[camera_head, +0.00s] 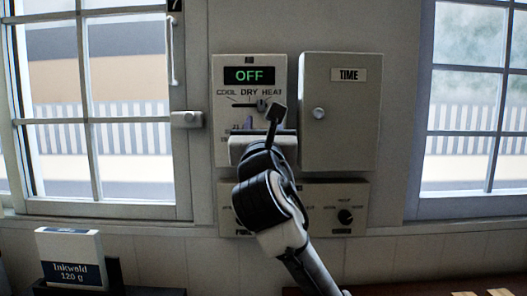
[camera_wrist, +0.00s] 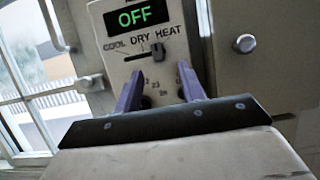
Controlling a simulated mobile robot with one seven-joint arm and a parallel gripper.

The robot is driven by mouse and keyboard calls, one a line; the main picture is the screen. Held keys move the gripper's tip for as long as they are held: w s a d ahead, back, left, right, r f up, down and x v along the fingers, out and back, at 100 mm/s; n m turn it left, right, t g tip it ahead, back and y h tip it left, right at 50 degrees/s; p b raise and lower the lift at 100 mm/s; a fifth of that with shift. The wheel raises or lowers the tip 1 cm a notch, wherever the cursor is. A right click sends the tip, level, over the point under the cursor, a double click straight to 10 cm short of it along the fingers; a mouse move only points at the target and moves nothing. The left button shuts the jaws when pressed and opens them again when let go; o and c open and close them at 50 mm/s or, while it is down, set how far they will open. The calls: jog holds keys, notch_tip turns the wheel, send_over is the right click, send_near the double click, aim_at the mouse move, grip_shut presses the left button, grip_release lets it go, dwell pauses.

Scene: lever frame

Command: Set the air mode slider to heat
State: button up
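The wall control panel (camera_head: 219,75) has a green display reading OFF and the labels COOL, DRY and HEAT above a horizontal slot. The air mode slider's knob (camera_head: 262,104) sits between DRY and HEAT. It also shows in the wrist view as a dark knob (camera_wrist: 158,51), between the same two labels. My gripper (camera_wrist: 158,70) is open and empty, with its two purple fingers apart just below the knob. Neither finger appears to be around the knob. In the head view, my wrist hides the panel's lower part.
A closed grey box labelled TIME (camera_head: 340,125), with a round knob (camera_head: 318,113), stands right of the panel. A lower panel with a dial (camera_head: 345,216) is beneath. A window latch (camera_head: 187,119) sticks out at left. An Inkwold box (camera_head: 72,258) stands lower left.

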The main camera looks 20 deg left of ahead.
jog(key=b+v, duration=0.1)
jog(key=v, duration=0.5)
